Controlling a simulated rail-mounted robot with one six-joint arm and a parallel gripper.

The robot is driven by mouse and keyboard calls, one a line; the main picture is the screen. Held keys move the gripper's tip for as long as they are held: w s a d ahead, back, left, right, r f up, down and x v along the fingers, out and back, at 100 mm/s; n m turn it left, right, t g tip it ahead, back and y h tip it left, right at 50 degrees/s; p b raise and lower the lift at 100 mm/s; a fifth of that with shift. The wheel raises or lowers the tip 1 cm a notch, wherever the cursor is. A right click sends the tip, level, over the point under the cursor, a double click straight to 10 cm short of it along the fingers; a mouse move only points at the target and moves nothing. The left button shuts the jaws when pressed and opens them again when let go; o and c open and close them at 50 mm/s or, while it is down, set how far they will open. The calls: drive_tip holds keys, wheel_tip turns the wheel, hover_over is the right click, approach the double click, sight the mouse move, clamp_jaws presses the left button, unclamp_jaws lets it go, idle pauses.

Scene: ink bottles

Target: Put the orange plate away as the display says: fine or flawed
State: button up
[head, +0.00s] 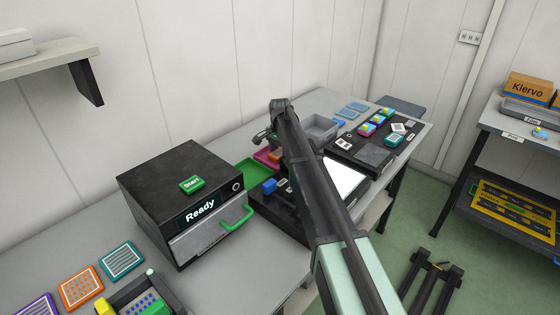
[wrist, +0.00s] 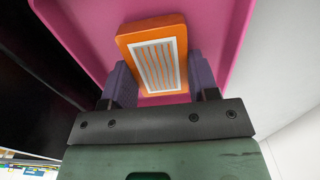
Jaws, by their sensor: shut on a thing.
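The orange plate (wrist: 155,58), with a white panel of stripes, is held between my gripper's fingers (wrist: 160,85) in the wrist view. A pink tray (wrist: 215,30) lies behind it; I cannot tell whether the plate touches it. In the head view my arm reaches across the table, and its end is near the pink tray (head: 262,154), mostly hidden by the arm. A green tray (head: 256,171) lies beside the pink one. The black machine (head: 165,190) has a display (head: 200,209) reading "Ready" and a green Start button (head: 191,184).
Flat striped orange (head: 81,288), teal (head: 122,261) and purple pieces lie at the table's near left. A grey bin (head: 320,127), a lit white panel (head: 344,177) and a black board with coloured blocks (head: 378,140) are farther right. A side shelf stands at far right.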

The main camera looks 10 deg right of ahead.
sight(280, 152)
drive_tip(key=shift+f+p, duration=0.1)
drive_tip(key=shift+p, duration=0.2)
drive_tip(key=shift+f, duration=0.2)
drive_tip(key=o, duration=1)
drive_tip(key=shift+r, duration=0.1)
wheel_tip(280, 152, up, 12)
drive_tip(key=r+p, duration=0.1)
drive_tip(key=p, duration=1.1)
drive_tip(key=s+n, duration=0.3)
drive_tip(key=s, duration=1)
drive_tip(key=s+n, duration=0.4)
drive_tip(key=s, duration=1)
drive_tip(key=s+n, duration=0.3)
drive_tip(key=s, duration=1.1)
drive_tip(key=shift+s+f, duration=0.25)
drive_tip(key=shift+f, duration=0.15)
